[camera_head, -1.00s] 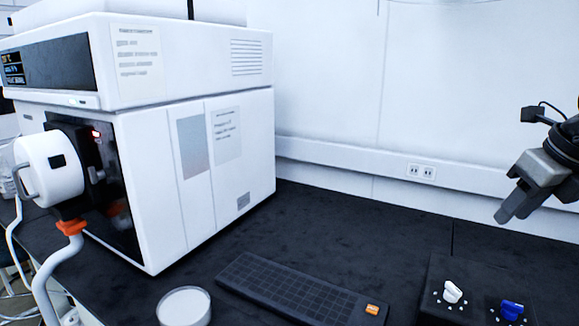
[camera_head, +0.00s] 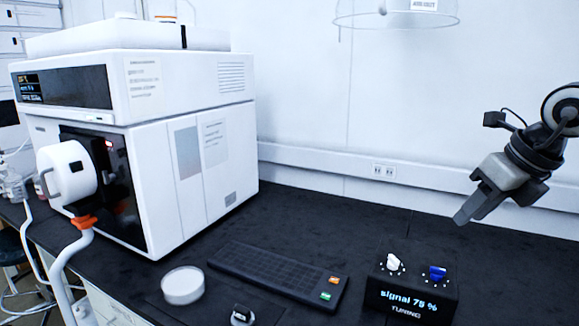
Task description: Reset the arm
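My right gripper (camera_head: 467,211) is at the right of the head view, in the air above the black bench (camera_head: 330,215). It points down and to the left. Its fingertips overlap from this side, so I cannot tell whether it is open or shut. No object shows at its fingertips. A black tuning box (camera_head: 413,283) stands on the bench below it, well apart from it. My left gripper is not in view.
A large white instrument (camera_head: 215,165) fills the left. A black keypad (camera_head: 275,275), a round white dish (camera_head: 183,284) and a small device (camera_head: 242,315) lie in front. A clear ring (camera_head: 395,22) hangs above.

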